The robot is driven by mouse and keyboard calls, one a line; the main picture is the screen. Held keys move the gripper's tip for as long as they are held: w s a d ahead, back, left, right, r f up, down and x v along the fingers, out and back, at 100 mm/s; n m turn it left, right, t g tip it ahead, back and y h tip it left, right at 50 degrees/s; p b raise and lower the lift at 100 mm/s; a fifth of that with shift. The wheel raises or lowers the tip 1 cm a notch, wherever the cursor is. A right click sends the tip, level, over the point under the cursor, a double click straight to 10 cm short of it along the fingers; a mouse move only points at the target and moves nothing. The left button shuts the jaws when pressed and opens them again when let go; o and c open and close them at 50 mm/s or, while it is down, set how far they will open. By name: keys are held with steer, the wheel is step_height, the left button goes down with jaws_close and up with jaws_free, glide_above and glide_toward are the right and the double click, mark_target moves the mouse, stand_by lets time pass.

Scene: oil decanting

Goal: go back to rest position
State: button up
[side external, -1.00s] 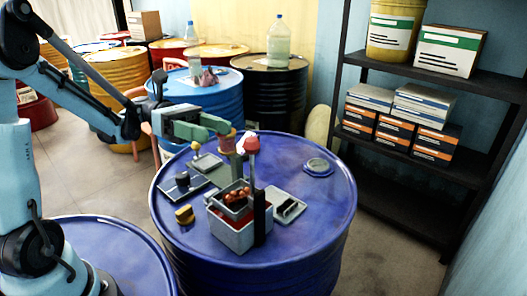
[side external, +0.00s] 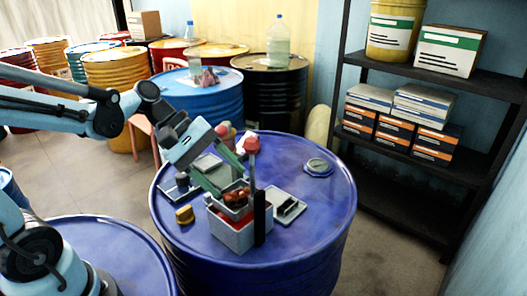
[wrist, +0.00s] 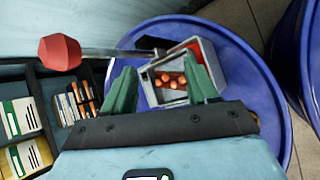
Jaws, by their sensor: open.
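My gripper (side external: 226,176) is over the near blue drum (side external: 310,225), tilted down to the right, with its green fingers above the grey container (side external: 232,237). In the wrist view my gripper (wrist: 162,72) has its two fingers spread apart with nothing held between them. A small basket with several brown-orange round pieces (wrist: 172,79) shows between and beyond the fingers, inside the grey container. Whether the fingers touch the basket I cannot tell. A reddish cup-like thing (side external: 223,129) is partly hidden behind my gripper.
A red knob (side external: 251,145) on a rod stands beside the fingers, above a black upright (side external: 260,215). A yellow piece (side external: 185,214), a grey tray (side external: 287,206) and a round lid (side external: 318,166) lie on the drum. Dark shelves (side external: 400,185) stand at right.

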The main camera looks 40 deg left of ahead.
steer(key=a+m+t+y, duration=0.1)
steer(key=m+y, duration=0.1)
steer(key=m, duration=0.2)
steer(key=s+a+m+t+y, duration=0.1)
steer(key=a+m+y, duration=0.1)
steer(key=m, duration=0.3)
steer(key=s+a+f+m+t+y, duration=0.1)
steer(key=m+y, duration=0.2)
steer(key=m, duration=0.1)
steer(key=shift+s+a+m+y, duration=0.25)
steer(key=shift+a+m+y, duration=0.05)
steer(key=shift+a+y, duration=0.1)
stand_by(0.8)
